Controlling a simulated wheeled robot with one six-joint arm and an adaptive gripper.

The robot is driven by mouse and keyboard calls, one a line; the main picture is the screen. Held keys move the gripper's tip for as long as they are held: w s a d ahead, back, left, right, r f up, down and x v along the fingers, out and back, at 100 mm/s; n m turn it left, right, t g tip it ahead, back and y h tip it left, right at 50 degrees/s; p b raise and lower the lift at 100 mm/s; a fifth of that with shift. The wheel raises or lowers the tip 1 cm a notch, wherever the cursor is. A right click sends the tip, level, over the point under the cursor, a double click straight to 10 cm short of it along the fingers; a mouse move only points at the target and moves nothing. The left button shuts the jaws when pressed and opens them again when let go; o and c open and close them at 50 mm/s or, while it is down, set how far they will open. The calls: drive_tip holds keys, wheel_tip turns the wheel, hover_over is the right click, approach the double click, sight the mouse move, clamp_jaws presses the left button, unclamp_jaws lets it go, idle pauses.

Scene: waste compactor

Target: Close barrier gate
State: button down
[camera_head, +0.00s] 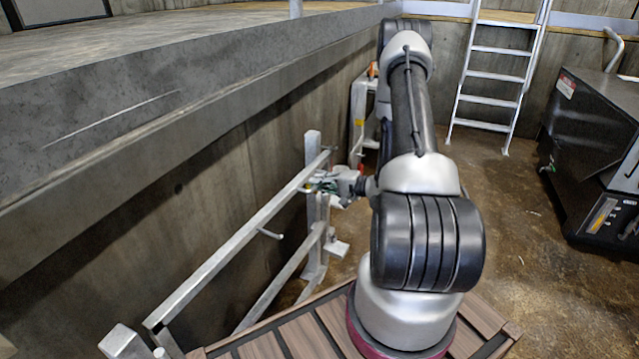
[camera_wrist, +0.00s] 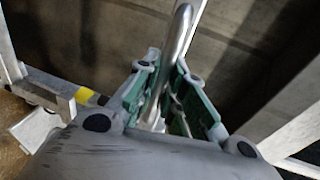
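The barrier gate (camera_head: 225,255) is a grey metal frame with two slanting rails beside the concrete wall in the head view. A small peg sticks out from its upper rail. My gripper (camera_head: 325,183) is at the far end of the gate, close to an upright post (camera_head: 313,150). In the wrist view, a curved metal bar (camera_wrist: 180,40) runs between the green-padded fingers of my gripper (camera_wrist: 167,62). A gap shows between the fingers around the bar. Whether either pad touches it is hard to tell.
A concrete ledge (camera_head: 130,100) runs along the left above the wall. A ladder (camera_head: 495,75) stands at the back, and a dark machine (camera_head: 585,130) at the right. The brown floor (camera_head: 530,220) between them is clear.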

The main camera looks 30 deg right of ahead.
sight(308, 177)
drive_tip(key=shift+n+g+y, duration=0.5)
drive_tip(key=shift+n+y, duration=0.2)
drive_tip(key=shift+y, duration=0.1)
drive_tip(key=shift+w+d+r+x, duration=0.15)
drive_tip(key=shift+r+x, duration=0.1)
drive_tip(key=shift+x, duration=0.9)
drive_tip(key=shift+w+d+r+x, duration=0.1)
drive_tip(key=shift+r+x, duration=0.1)
drive_tip(key=shift+x, duration=0.95)
drive_tip(key=shift+w+r+x, duration=0.15)
drive_tip(key=shift+r+x, duration=0.1)
drive_tip(key=shift+x, duration=0.9)
drive_tip(key=c, duration=1.5)
unclamp_jaws()
drive_tip(key=shift+w+a, duration=0.1)
drive_tip(key=shift+a, duration=0.05)
drive_tip(key=v, duration=1.2)
